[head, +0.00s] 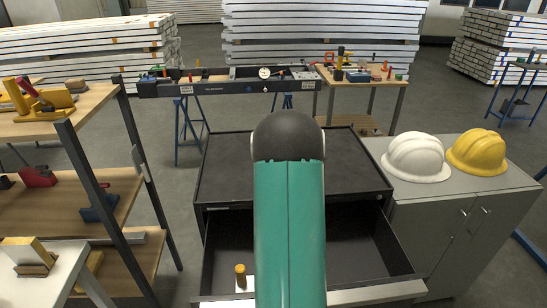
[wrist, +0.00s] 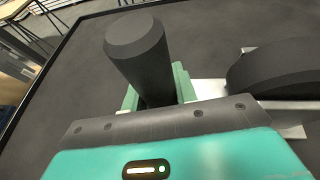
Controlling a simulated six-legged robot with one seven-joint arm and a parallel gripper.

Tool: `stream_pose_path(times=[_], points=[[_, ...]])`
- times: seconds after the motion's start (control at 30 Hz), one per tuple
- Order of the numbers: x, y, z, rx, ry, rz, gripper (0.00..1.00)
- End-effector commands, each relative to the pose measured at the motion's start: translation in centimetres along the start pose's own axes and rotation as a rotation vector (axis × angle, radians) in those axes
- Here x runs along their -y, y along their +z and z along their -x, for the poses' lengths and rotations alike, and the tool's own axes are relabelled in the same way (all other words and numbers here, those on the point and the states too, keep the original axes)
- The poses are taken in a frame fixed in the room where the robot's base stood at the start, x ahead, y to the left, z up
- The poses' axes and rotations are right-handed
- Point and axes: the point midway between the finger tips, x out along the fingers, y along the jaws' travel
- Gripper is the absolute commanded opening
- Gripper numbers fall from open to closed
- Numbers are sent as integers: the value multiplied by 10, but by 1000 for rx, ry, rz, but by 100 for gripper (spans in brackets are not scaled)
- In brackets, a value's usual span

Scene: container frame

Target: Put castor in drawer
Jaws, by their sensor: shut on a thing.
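In the wrist view my gripper (wrist: 157,90) has its green fingers shut around a dark upright cylinder, which seems to be part of the castor (wrist: 285,72). The castor's black wheel and pale metal bracket show to the right of the fingers. Below them is a dark flat surface with a raised rim; I cannot tell whether the castor touches it. In the head view my green arm hides the gripper and castor. The drawer (head: 350,245) is pulled open at the front of the black cabinet (head: 225,165). My arm covers the middle of the drawer.
A yellow cylinder on a white base (head: 241,275) is at the drawer's front left. A grey cupboard (head: 460,225) with a white helmet (head: 416,155) and yellow helmet (head: 478,150) stands right. Wooden shelves (head: 60,205) stand left. A workbench (head: 365,78) stands behind.

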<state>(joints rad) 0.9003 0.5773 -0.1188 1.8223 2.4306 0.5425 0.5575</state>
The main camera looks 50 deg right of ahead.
Motion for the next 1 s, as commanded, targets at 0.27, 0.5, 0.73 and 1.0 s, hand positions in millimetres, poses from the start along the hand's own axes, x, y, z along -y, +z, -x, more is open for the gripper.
stream_pose_path(times=[0.27, 0.5, 0.73, 1.0], points=[[0, -1, -1, 6, 0, 2, 0], [0, -6, -2, 1, -1, 1, 48], [0, -5, -2, 1, -1, 0, 50], [0, -2, 14, 2, -1, 1, 50]])
